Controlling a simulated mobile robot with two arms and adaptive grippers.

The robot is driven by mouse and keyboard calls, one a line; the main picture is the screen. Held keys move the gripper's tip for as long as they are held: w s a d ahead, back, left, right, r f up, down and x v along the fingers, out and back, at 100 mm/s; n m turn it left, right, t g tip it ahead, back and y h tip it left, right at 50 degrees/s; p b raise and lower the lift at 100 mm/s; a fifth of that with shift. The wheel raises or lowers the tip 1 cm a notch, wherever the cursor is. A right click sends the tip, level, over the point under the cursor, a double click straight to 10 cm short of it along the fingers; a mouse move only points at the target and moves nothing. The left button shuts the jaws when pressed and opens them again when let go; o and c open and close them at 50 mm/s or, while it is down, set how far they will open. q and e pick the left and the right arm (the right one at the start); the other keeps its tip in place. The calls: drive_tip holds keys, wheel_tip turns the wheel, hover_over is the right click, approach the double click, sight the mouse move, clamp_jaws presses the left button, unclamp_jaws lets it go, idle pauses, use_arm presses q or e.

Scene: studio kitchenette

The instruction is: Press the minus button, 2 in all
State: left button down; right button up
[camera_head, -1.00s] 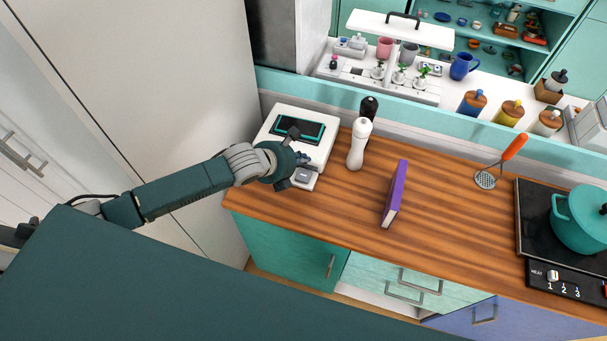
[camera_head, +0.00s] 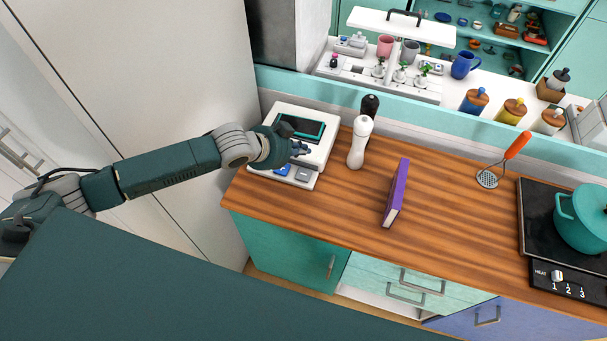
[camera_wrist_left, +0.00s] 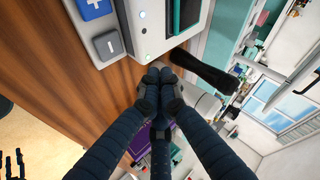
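The white device (camera_head: 326,155) with a dark teal-framed screen (camera_head: 309,130) stands at the left end of the wooden counter. Its grey minus button (camera_head: 303,174) is at the front right, beside the blue plus button (camera_head: 283,170). In the left wrist view the minus button (camera_wrist_left: 108,44) shows its dash, with the plus button (camera_wrist_left: 94,8) above it. My left gripper (camera_head: 300,149) is above the device, behind the two buttons in the head view. In the wrist view its fingers (camera_wrist_left: 158,78) are together, empty, and apart from the minus button.
A white shaker (camera_head: 359,143) and a black one (camera_head: 370,106) stand right of the device. A purple book (camera_head: 395,193) stands farther right, with bare counter around it.

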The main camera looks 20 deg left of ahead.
use_arm(q)
drive_tip(key=n, duration=0.5)
drive_tip(key=r+n, duration=0.1)
drive_tip(key=n, duration=0.2)
drive_tip(key=shift+s+a, duration=0.1)
drive_tip(key=shift+a, duration=0.05)
drive_tip(key=shift+f+b, duration=0.15)
drive_tip(key=shift+b, duration=0.15)
drive_tip(key=b, duration=0.8)
hover_over(301, 175)
wheel_tip(301, 175, down, 7)
drive_tip(key=shift+r, duration=0.1)
drive_tip(key=shift+f, duration=0.9)
drive_tip(key=shift+f, duration=0.15)
drive_tip(key=shift+f, duration=0.25)
